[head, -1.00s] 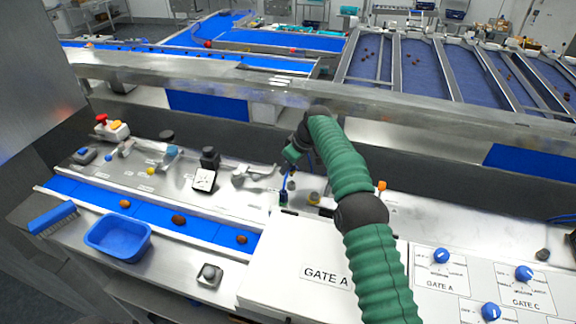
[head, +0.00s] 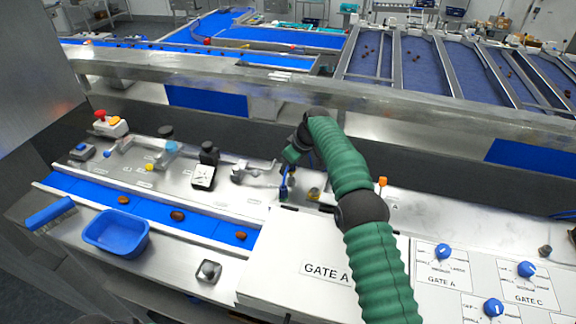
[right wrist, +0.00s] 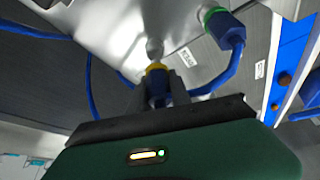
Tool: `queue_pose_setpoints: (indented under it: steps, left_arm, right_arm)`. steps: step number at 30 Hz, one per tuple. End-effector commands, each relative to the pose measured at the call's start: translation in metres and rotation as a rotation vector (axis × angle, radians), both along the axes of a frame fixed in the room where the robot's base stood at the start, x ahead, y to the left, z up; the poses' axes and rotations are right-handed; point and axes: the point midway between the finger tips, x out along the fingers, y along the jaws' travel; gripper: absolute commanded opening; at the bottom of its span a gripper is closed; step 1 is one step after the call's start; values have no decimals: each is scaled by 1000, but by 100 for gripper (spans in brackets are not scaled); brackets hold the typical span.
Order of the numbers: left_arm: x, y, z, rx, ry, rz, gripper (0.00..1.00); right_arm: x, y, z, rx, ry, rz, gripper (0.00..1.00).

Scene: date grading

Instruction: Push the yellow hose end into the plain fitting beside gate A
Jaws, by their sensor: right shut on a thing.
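My right gripper (right wrist: 160,90) is shut on the blue hose end with the yellow collar (right wrist: 157,67). In the right wrist view a plain silver fitting (right wrist: 154,47) lies straight beyond the collar, in line with it. The two look very close or touching; I cannot tell whether the end is seated. In the head view my right gripper (head: 291,158) is over the metal deck behind the GATE A box (head: 285,235), its fingers mostly hidden by the green arm. My left gripper is not in view.
A blue hose end with a green collar (right wrist: 222,27) stands beside the fitting, and blue hose loops around my fingers. In the head view a blue belt (head: 155,210) with dates and a blue basin (head: 90,240) are to the left. Knob panels (head: 465,275) are to the right.

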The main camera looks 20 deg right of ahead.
Motion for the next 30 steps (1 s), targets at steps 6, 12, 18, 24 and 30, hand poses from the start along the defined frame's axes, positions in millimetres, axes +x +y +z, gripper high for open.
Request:
queue_pose_setpoints:
  steps: [6, 12, 18, 24, 30]
  left_arm:
    - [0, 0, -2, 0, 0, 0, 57]
    - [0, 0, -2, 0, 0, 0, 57]
    - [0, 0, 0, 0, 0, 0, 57]
    - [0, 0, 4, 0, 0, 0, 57]
    - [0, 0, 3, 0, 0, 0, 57]
  right_arm:
    - [0, 0, -4, 0, 0, 0, 0]
    - [0, 0, -4, 0, 0, 0, 0]
    - [0, 0, -3, 0, 1, 0, 0]
    - [0, 0, -5, -1, 1, 0, 0]
    - [0, 0, -6, 0, 0, 0, 0]
